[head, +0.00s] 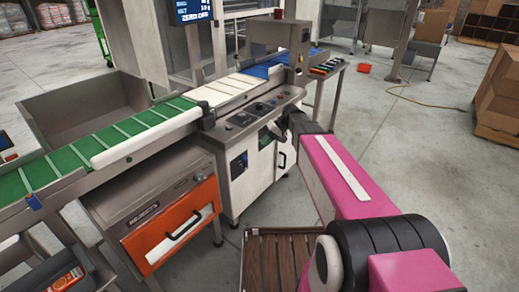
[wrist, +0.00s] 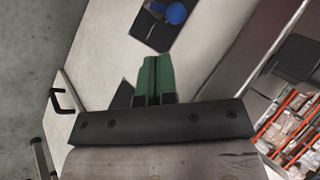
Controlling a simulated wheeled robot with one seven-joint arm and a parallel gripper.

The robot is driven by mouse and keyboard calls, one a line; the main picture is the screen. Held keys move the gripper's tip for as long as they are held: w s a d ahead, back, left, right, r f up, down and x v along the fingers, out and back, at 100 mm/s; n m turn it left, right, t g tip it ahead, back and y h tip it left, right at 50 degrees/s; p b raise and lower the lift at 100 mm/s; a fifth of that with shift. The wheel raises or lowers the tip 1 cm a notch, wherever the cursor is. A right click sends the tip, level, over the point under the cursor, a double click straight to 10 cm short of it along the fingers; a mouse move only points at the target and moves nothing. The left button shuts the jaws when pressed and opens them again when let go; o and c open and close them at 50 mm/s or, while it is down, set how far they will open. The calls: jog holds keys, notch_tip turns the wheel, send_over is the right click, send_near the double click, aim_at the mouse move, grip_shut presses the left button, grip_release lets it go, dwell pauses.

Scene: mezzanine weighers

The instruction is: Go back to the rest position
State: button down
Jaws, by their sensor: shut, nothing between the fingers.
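My gripper (wrist: 155,62) shows in the wrist view as two green fingers pressed together, with nothing between them. In the head view my pink arm reaches from the lower right toward the weigher cabinet (head: 250,175), and its far end is in front of the control panel side. The gripper tips are mostly hidden there. In the wrist view the fingers lie over a pale cabinet face; I cannot tell whether they touch it.
A green belt conveyor (head: 125,128) runs along the left to the weigher. An orange reject drawer (head: 172,225) is below it. A slatted wooden pallet (head: 275,262) lies by my arm. Cardboard boxes (head: 500,90) stand at the right. Open concrete floor lies between.

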jog(key=s+v, duration=0.1)
jog(key=v, duration=0.4)
jog(key=s+d+f+m+t+h, duration=0.1)
jog(key=s+d+f+h, duration=0.3)
jog(key=s, duration=0.4)
jog(key=s+d+f+m+t+h, duration=0.1)
jog(key=s+d+f+m+h, duration=0.1)
jog(key=s+d+f+h, duration=0.2)
jog(key=s+d+f, duration=0.3)
jog(key=s+d, duration=0.1)
jog(key=s, duration=0.1)
jog(key=shift+s, duration=0.15)
